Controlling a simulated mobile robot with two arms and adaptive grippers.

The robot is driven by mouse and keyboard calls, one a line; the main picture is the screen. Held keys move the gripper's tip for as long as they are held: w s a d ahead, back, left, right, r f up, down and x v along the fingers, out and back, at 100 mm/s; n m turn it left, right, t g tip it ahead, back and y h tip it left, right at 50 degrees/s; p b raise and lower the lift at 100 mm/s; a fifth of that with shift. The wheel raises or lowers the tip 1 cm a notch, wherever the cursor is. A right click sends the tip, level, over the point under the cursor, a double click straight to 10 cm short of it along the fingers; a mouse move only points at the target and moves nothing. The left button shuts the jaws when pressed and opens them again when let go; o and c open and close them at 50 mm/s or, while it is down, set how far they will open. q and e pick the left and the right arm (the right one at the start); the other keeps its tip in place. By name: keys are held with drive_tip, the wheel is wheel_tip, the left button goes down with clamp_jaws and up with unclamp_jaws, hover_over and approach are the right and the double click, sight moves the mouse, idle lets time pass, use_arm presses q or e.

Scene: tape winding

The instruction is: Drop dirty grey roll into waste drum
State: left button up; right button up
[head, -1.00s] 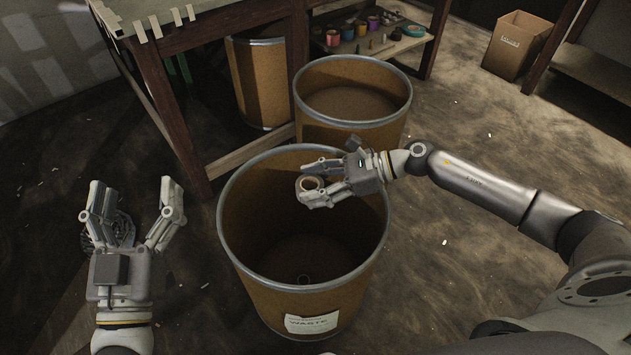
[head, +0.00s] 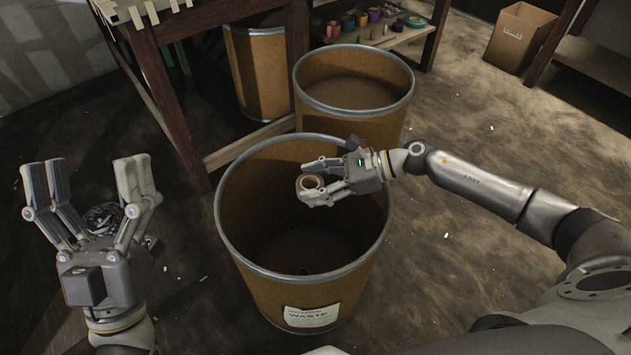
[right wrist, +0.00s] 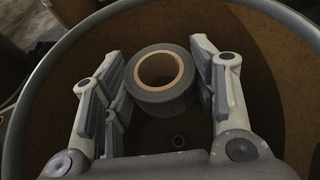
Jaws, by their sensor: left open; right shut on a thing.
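The dirty grey roll (right wrist: 161,100) has a tan cardboard core and sits between the fingers of my right gripper (right wrist: 160,90), which is shut on it. In the head view the roll (head: 311,183) is held over the opening of the waste drum, within its rim. The waste drum (head: 290,290) is brown with a grey metal rim and a white label reading WASTE. A small dark ring (right wrist: 179,141) lies on the drum's floor below. My left gripper (head: 97,190) is open and empty, left of the drum.
A second brown drum (head: 355,125) stands right behind the waste drum, and a third (head: 258,75) is under the wooden table (head: 180,120). A shelf (head: 385,40) holds coloured rolls. A cardboard box (head: 519,38) is at the back right. A dark tangle (head: 103,218) lies behind my left gripper.

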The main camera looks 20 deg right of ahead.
drive_tip(key=o, duration=1.1)
drive_tip(key=v, duration=1.2)
drive_tip(key=shift+s+f, duration=0.1)
